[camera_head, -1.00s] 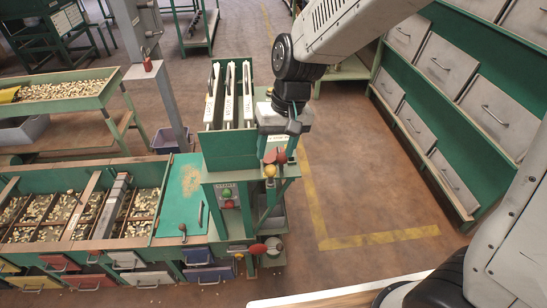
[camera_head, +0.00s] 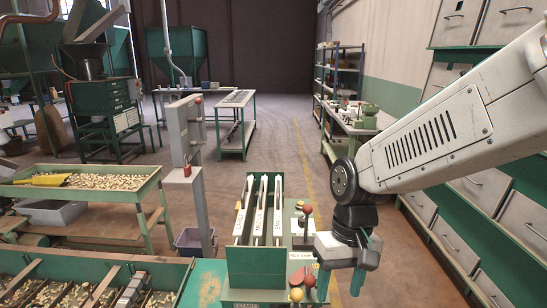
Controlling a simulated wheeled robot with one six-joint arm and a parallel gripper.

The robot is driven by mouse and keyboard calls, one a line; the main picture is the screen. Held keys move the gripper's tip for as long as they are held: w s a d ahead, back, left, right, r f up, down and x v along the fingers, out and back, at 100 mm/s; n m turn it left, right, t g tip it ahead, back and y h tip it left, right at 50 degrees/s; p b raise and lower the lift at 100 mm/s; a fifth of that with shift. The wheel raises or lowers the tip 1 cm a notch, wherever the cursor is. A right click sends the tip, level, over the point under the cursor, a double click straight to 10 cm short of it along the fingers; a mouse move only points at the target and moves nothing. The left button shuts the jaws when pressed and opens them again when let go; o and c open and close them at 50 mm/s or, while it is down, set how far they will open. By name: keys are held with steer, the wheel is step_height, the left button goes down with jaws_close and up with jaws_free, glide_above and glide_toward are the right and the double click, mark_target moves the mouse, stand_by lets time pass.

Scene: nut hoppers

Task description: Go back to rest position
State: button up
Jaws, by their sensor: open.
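My gripper (camera_head: 341,280) hangs at the end of my white arm, right of the middle in the head view. Its two greenish fingers point down and stand apart, with nothing seen between them. It is just right of the green machine box (camera_head: 240,262) with upright white labelled bars (camera_head: 260,212). Red and yellow knobs (camera_head: 296,294) show just left of the fingers. I cannot tell the depth gap between the fingers and these knobs.
Sorting trays with nuts (camera_head: 60,292) fill the lower left. A green nut table (camera_head: 95,182) stands behind them, beside a grey post (camera_head: 190,185). Grey drawers (camera_head: 480,188) line the right. The floor aisle (camera_head: 290,140) ahead is open.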

steer(key=s+d+r+m+t+h, duration=0.1)
steer(key=s+d+r+m+t, duration=0.1)
steer(key=s+d+r, duration=0.8)
steer(key=s+d+t, duration=0.1)
steer(key=s+d, duration=0.2)
steer(key=shift+d, duration=0.4)
